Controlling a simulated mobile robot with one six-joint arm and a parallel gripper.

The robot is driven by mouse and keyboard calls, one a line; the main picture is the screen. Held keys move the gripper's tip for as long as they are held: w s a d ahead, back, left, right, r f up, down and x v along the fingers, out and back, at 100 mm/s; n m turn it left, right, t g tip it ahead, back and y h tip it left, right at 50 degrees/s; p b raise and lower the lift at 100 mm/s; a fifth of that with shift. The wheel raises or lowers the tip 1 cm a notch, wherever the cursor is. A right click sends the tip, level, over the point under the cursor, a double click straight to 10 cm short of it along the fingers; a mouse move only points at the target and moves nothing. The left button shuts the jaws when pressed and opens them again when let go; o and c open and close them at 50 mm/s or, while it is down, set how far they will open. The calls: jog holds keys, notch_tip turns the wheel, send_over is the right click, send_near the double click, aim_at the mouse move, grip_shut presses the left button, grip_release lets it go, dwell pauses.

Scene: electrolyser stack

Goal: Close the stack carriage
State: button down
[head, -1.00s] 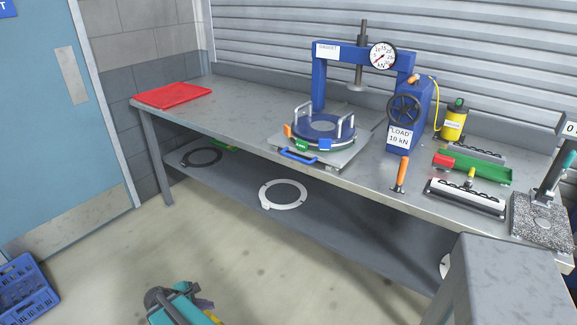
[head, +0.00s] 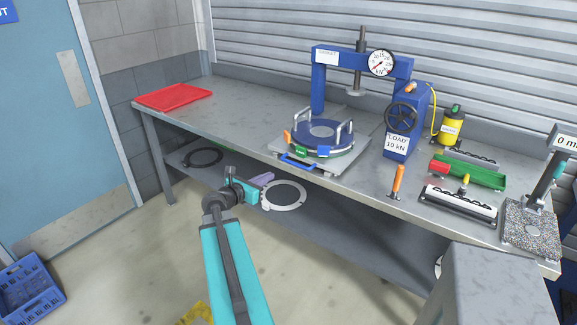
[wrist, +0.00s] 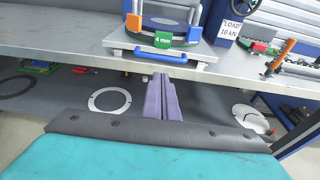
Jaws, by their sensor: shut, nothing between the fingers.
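The stack carriage (head: 344,163) is a light grey plate on the bench, pulled toward the front edge, with a blue handle (head: 297,161) at its front. It also shows in the wrist view (wrist: 205,52) with its blue handle (wrist: 161,56). On it sits the round blue stack (head: 322,131) with two upright silver handles and a green "4 mm" tag (wrist: 163,40). The blue press (head: 318,80) stands behind it. My gripper (head: 264,178), with purple fingers, is shut and empty, in front of and below the bench edge. In the wrist view its fingers (wrist: 161,98) point toward the handle, apart from it.
A white ring (head: 284,195) and a dark ring (head: 203,158) lie on the lower shelf. An orange-handled tool (head: 398,181) stands at the bench front, right of the carriage. A red tray (head: 173,97) lies at the left end. The bench between tray and carriage is clear.

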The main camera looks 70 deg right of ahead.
dwell(0.4)
jog(key=p, duration=0.4)
send_near(293, 163)
jog(key=x, duration=0.4)
jog(key=shift+s, duration=0.1)
jog(key=shift+p+x, duration=0.5)
jog(key=shift+x, duration=0.7)
jog(key=shift+f, duration=0.1)
